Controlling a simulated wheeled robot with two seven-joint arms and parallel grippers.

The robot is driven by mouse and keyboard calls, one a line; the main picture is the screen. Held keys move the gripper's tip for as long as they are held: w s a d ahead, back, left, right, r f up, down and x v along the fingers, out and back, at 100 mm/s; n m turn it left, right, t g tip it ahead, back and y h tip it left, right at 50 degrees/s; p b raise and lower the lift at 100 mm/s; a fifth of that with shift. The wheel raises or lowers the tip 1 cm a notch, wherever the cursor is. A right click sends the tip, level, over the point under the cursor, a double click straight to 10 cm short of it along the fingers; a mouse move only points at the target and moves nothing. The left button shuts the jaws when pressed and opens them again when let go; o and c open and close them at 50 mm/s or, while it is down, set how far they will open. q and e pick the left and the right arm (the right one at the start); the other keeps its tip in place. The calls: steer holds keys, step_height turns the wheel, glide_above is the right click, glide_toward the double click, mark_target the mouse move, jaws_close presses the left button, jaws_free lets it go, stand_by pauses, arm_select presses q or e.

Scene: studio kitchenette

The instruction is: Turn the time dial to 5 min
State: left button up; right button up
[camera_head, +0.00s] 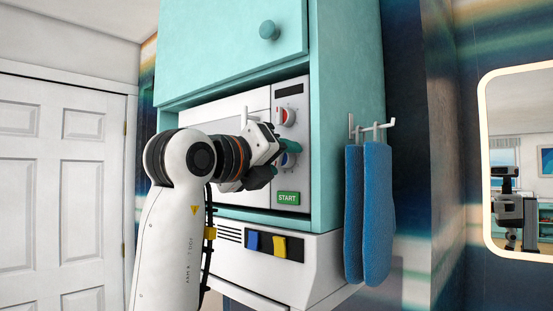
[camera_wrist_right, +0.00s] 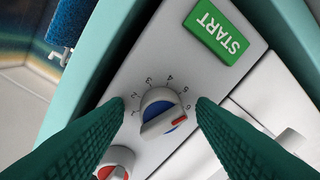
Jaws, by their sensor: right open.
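The numbered dial (camera_wrist_right: 158,113) is a round knob with a blue face and a white grip bar, beside the green START button in the right wrist view. Its red pointer mark is near the 6 end of the scale; its exact reading is hard to tell. My right gripper (camera_wrist_right: 162,100) is open, with one green finger on each side of this dial. I cannot tell whether the fingers touch it. In the head view the right gripper (camera_head: 289,147) is at the panel and partly hides the blue dial (camera_head: 287,160). My left gripper is not in view.
A red dial (camera_head: 286,115) sits above the blue one; it also shows in the wrist view (camera_wrist_right: 115,165). The START button (camera_head: 288,198) is below. Blue mitts (camera_head: 368,210) hang on hooks at the right. A teal cabinet door (camera_head: 230,40) is above.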

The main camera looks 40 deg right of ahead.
steer(key=shift+a, duration=0.1)
steer(key=s+a+b, duration=0.2)
steer(key=a+b, duration=0.1)
steer(key=a, duration=0.8)
steer(key=shift+s+a+f, duration=0.15)
steer(key=shift+a+f, duration=0.1)
steer(key=shift+a, duration=0.1)
